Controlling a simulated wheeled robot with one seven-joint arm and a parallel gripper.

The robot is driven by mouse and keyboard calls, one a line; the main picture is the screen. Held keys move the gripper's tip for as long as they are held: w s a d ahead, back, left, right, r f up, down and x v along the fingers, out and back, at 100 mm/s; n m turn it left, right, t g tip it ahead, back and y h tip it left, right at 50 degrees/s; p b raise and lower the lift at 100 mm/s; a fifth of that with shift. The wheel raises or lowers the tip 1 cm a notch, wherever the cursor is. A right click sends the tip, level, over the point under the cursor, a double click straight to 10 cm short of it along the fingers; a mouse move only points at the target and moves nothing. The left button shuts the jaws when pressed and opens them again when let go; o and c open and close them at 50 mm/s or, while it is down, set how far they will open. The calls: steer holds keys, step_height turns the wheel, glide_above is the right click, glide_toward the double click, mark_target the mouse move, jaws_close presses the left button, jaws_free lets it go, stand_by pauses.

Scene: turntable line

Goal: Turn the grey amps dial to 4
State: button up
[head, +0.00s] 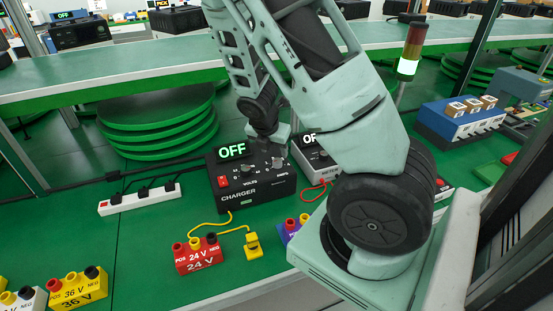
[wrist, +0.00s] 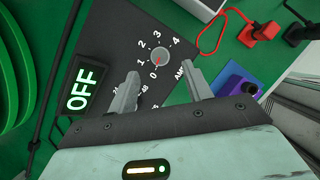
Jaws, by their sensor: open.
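The grey amps dial (wrist: 159,57) is on the black charger's face, ringed by the numbers 0 to 4. Its red mark appears to point at 0. My gripper (wrist: 160,70) is open, one finger on each side below the dial in the wrist view, and does not hold it. I cannot tell whether the fingers touch the panel. In the head view the charger (head: 250,192) sits on the green bench with its display reading OFF; my gripper there is above its back edge. The volts dial (head: 246,168) is to the left; in the wrist view its scale is partly hidden by a finger.
A METER box (head: 318,160) stands close on the charger's right. A red 24 V block (head: 198,258) and a yellow plug (head: 253,246) with a yellow cable lie in front. A white power strip (head: 140,199) is at left. Green bench is free between them.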

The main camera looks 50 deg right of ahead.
mark_target(277, 160)
steer(key=shift+x, duration=2.95)
steer(key=c, duration=1)
